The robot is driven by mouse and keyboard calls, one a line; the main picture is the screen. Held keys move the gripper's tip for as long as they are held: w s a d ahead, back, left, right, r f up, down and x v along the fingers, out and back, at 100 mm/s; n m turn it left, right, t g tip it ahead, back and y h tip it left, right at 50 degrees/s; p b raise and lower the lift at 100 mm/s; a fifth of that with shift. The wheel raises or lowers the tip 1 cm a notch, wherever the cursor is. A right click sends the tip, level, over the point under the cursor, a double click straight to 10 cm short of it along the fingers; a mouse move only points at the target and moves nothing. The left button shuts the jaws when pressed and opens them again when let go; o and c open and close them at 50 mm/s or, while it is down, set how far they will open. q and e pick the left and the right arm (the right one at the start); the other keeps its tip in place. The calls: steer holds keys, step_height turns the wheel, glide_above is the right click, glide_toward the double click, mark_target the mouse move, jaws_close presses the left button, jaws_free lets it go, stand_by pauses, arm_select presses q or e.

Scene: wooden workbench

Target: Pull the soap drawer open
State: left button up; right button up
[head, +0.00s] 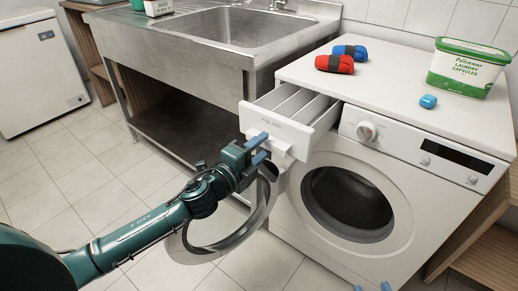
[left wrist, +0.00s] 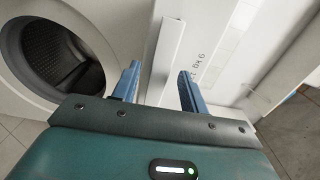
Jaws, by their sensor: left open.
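The soap drawer (head: 285,122) juts out from the upper left of the white washing machine (head: 405,185), with its compartments showing. Lettering marks its front, which also shows in the left wrist view (left wrist: 205,45). My left gripper (head: 259,149) is open at the drawer front, beside the white handle (head: 282,148). In the left wrist view, the handle bar (left wrist: 166,55) lies between the two blue fingers (left wrist: 160,88); contact cannot be told. Only the blue fingertips of my right gripper (head: 372,287) show at the bottom edge, spaced apart, with nothing seen between them.
The round door (head: 212,240) stands open below the drawer, close to my left arm. A steel sink (head: 228,35) is left of the machine. On top lie red and blue rolled cloths (head: 334,64), a blue capsule (head: 428,101) and a laundry capsule tub (head: 466,68).

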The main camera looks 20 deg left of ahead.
arm_select(q)
steer(key=shift+s, duration=0.1)
steer(key=v, duration=1.3)
